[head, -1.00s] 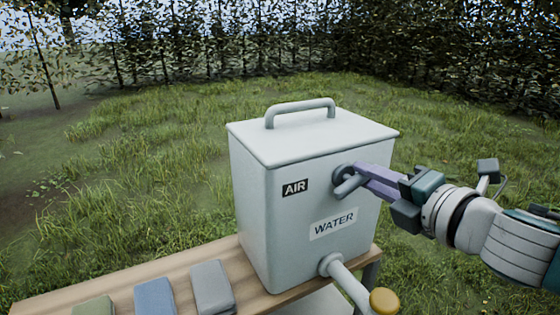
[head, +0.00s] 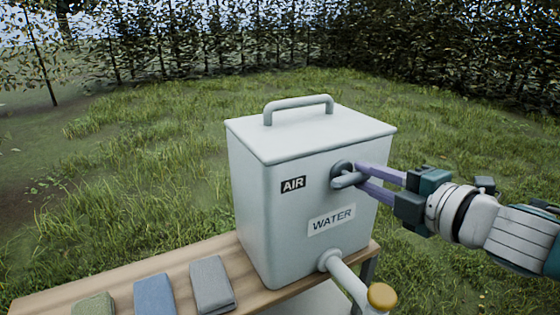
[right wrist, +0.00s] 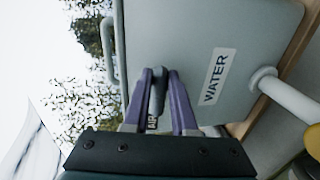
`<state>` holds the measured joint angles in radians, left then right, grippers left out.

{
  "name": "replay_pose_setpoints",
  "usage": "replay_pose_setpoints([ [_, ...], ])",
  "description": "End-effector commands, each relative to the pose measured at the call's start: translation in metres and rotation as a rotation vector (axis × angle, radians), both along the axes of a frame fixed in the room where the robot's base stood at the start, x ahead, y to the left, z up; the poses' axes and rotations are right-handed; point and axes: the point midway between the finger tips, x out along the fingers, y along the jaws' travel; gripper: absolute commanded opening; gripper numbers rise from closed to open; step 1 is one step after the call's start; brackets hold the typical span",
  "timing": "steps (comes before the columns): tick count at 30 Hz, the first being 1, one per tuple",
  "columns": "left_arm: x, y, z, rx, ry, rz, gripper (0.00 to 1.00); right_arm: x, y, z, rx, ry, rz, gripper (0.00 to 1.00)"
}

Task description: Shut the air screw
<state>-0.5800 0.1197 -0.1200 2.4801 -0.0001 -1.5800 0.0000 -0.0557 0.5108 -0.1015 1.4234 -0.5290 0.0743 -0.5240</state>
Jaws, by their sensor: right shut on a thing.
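The air screw (head: 345,180) is a grey knob with a short bar handle on the front of a pale grey metal tank (head: 270,230), right of the black AIR label (head: 293,184). My right gripper (head: 362,178) comes in from the right, its two purple fingers shut on the screw's handle. The bar lies nearly level in the head view. In the right wrist view, the bar of the air screw (right wrist: 157,88) shows between the two fingertips of my right gripper (right wrist: 159,85). My left gripper is not in view.
The tank stands on a wooden bench (head: 190,262). Below the screw are a WATER label (head: 332,220) and an outlet pipe (head: 345,278) with a yellow knob (head: 382,296). Folded grey (head: 211,284), blue (head: 154,295) and green (head: 93,305) cloths lie left. Grass surrounds the bench.

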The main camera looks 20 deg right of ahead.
Motion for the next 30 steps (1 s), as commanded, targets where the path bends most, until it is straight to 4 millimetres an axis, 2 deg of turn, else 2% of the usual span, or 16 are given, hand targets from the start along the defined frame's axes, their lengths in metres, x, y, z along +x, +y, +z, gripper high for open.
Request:
replay_pose_setpoints([
  [5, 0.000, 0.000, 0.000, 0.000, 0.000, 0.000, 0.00, 0.000, 0.000, 0.000, 0.002, -0.001, 0.001, 0.00],
  [6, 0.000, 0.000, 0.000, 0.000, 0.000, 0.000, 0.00, 0.000, 0.000, 0.000, 0.002, 0.000, 0.001, 0.27],
  [13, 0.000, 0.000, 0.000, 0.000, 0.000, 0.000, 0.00, 0.000, 0.000, 0.000, 0.001, 0.000, 0.000, 0.53],
  [23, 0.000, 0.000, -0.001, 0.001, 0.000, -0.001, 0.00, -0.003, 0.000, 0.000, 0.000, 0.001, 0.000, 0.55],
  [26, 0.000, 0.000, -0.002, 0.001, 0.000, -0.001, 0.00, -0.011, -0.001, 0.000, 0.000, 0.002, 0.000, 0.55],
  [30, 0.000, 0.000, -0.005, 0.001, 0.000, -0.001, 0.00, -0.032, -0.002, 0.003, -0.001, 0.004, 0.002, 0.55],
])
